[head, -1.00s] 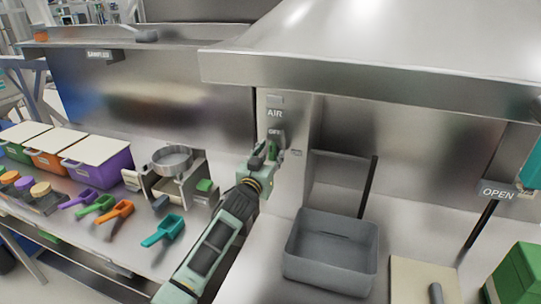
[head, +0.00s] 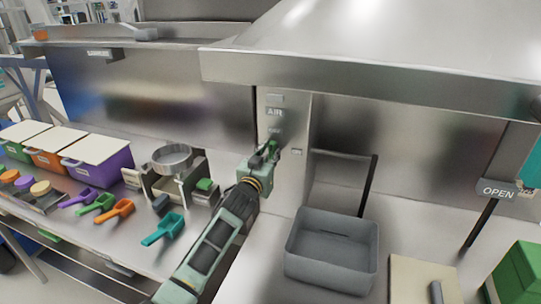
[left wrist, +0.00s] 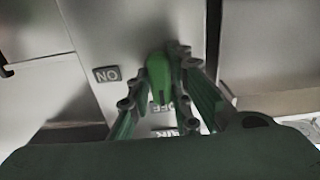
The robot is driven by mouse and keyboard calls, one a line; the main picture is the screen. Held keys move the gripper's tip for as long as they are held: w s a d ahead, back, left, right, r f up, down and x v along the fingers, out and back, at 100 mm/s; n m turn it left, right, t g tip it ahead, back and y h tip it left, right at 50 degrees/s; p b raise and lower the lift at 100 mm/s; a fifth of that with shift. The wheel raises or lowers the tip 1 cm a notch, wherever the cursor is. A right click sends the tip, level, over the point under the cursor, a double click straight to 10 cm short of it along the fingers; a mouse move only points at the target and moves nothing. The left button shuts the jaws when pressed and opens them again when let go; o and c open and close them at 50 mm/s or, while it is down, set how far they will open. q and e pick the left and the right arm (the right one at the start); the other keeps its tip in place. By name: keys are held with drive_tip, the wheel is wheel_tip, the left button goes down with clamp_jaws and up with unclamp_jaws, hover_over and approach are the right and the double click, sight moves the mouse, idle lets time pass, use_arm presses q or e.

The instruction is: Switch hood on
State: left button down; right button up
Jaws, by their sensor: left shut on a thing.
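The hood (head: 370,62) hangs over the bench, with a metal switch panel (head: 288,190) below its left end. The panel carries an AIR label, an OFF label (head: 274,131) and an ON label (head: 297,152), which also shows upside down in the left wrist view (left wrist: 107,74). My left gripper (head: 270,149) is at the panel, just below OFF and left of ON. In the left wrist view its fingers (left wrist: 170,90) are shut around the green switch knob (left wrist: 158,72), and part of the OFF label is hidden. My right gripper cannot be made out.
A grey bin (head: 332,250) stands right of my left arm. Coloured lidded boxes (head: 100,155), scoops (head: 120,210) and a round sieve (head: 172,158) stand on the left bench. A green box (head: 518,272) is at the lower right. An OPEN sign (head: 497,192) is at the right.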

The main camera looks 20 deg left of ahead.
use_arm(q)
drive_tip(key=shift+m, duration=0.3)
drive_tip(key=m, duration=0.3)
drive_tip(key=shift+m, duration=0.4)
drive_tip(key=m, duration=0.4)
drive_tip(key=shift+m, duration=0.3)
drive_tip(key=m, duration=0.4)
drive_tip(key=shift+p, duration=0.35)
drive_tip(key=shift+f+m, duration=0.1)
drive_tip(key=shift+m, duration=2.3)
drive_tip(key=c, duration=1.6)
unclamp_jaws()
drive_tip(key=s, duration=1.2)
drive_tip(key=shift+a, duration=0.2)
